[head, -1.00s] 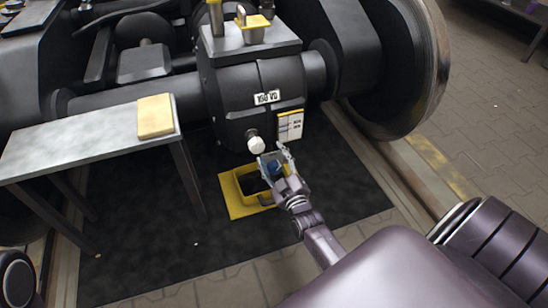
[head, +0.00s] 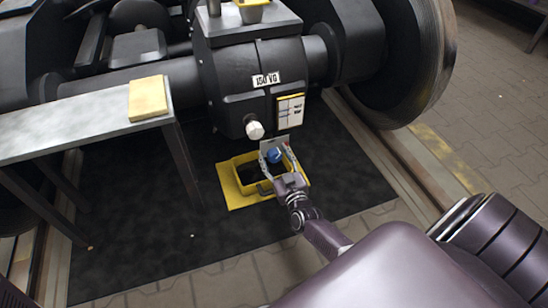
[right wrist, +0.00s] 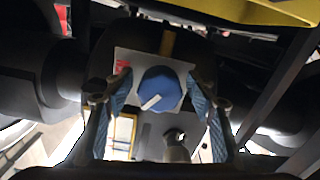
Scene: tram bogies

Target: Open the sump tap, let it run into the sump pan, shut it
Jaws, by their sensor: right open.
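The sump tap has a round blue knob (right wrist: 160,88) with a white bar set at a slant, on a pale plate (right wrist: 128,62) with a red mark. In the head view the blue knob (head: 274,156) shows under the gearbox, just above the yellow sump pan (head: 228,180) on the dark mat. My right gripper (head: 278,158) is open at the tap. In the right wrist view its fingers (right wrist: 159,92) stand on both sides of the knob, with gaps seeming to remain. Whether anything flows is not visible. My left gripper is not in view.
The gearbox (head: 262,99) with a "150 VG" label and a white plug (head: 255,130) hangs over the pan. A wheel (head: 400,60) is at the right. A grey bench (head: 70,125) bearing a yellow block (head: 149,97) stands left.

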